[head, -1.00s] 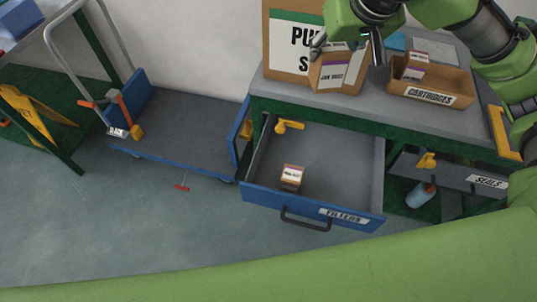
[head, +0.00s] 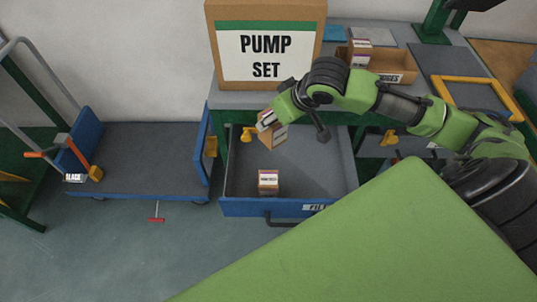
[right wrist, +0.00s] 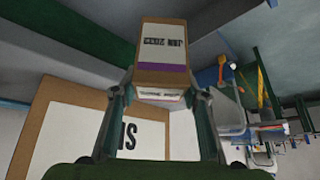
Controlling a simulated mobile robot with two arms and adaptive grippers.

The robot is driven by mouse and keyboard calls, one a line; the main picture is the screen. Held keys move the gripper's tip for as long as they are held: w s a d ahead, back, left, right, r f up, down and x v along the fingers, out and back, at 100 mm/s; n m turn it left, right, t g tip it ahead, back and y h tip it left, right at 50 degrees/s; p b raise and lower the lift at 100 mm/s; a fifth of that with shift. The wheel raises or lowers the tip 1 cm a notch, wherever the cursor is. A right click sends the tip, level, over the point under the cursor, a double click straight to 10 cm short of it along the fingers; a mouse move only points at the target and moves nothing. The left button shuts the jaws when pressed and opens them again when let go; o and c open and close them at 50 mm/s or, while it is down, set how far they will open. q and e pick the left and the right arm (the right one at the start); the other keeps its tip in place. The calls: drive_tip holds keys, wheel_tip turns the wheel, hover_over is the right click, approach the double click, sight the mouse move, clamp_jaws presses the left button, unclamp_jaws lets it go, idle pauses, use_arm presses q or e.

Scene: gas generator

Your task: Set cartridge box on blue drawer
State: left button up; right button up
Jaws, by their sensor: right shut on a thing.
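The cartridge box, a small brown carton with a white label and purple stripe (right wrist: 163,62), is held between the two fingers of my right gripper (right wrist: 160,100). In the head view this box (head: 275,136) hangs tilted over the back left part of the open blue drawer (head: 255,208), beneath the shut right gripper (head: 267,122). It looks clear of the drawer floor. The drawer is pulled out, with a front label partly hidden by my green body. Another small labelled box (head: 268,181) stands inside near the drawer's front. My left gripper is not in view.
A large PUMP SET carton (head: 265,82) stands on the bench behind the drawer. A brown cartridges bin (head: 395,76) with a similar box (head: 360,52) is to its right. A blue-edged trolley (head: 140,170) stands left of the drawer. The drawer's middle and right floor are bare.

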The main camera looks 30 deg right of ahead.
drive_tip(key=s+d+f+b, duration=0.1)
drive_tip(key=d+f, duration=0.1)
drive_tip(key=f, duration=0.7)
drive_tip(key=s+d+f+b, duration=0.1)
drive_tip(key=s+d+f, duration=0.1)
drive_tip(key=f, duration=0.7)
drive_tip(key=shift+n, duration=0.5)
drive_tip(key=w, duration=0.2)
drive_tip(key=w+a, duration=0.1)
drive_tip(key=w, duration=0.2)
drive_tip(key=w+a+f, duration=0.1)
drive_tip(key=w, duration=0.2)
drive_tip(key=shift+w+a+p, duration=0.15)
drive_tip(key=shift+w+p, duration=0.05)
drive_tip(key=shift+p, duration=0.2)
drive_tip(key=shift+s+f, duration=0.1)
drive_tip(key=o, duration=1.2)
drive_tip(key=shift+f, duration=0.15)
